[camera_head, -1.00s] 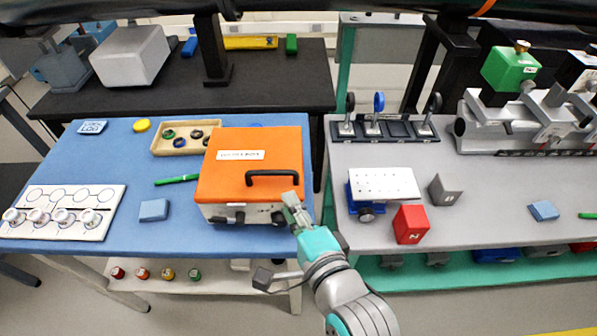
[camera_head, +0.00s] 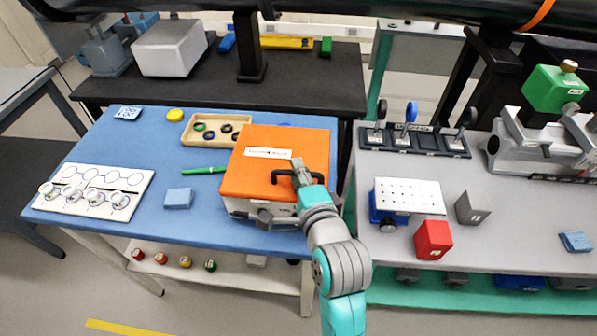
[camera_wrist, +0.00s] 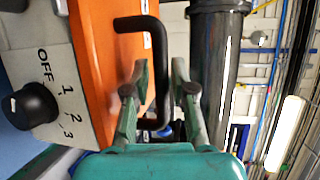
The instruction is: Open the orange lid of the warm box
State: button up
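The warm box (camera_head: 240,208) is a pale box on the blue table, and its orange lid (camera_head: 250,178) lies flat and closed on it. A black bar handle (camera_head: 281,172) stands on the lid. My gripper (camera_head: 299,166) is over the handle from the front right. In the wrist view, my gripper's fingers (camera_wrist: 160,70) are apart, and the handle (camera_wrist: 140,22) passes between them with visible gaps. The orange lid (camera_wrist: 98,60) is to the left. A black dial (camera_wrist: 34,105) marked OFF, 1, 2, 3 is on the box front. Contact with the handle is unclear.
A tray of rings (camera_head: 190,142) is behind the box on the left. A blue block (camera_head: 178,198) and a green pen (camera_head: 203,171) lie left of it. On the grey bench to the right are a red block (camera_head: 433,239) and a perforated stage (camera_head: 412,196).

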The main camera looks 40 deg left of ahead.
grip_shut()
jog(key=shift+r, duration=0.1)
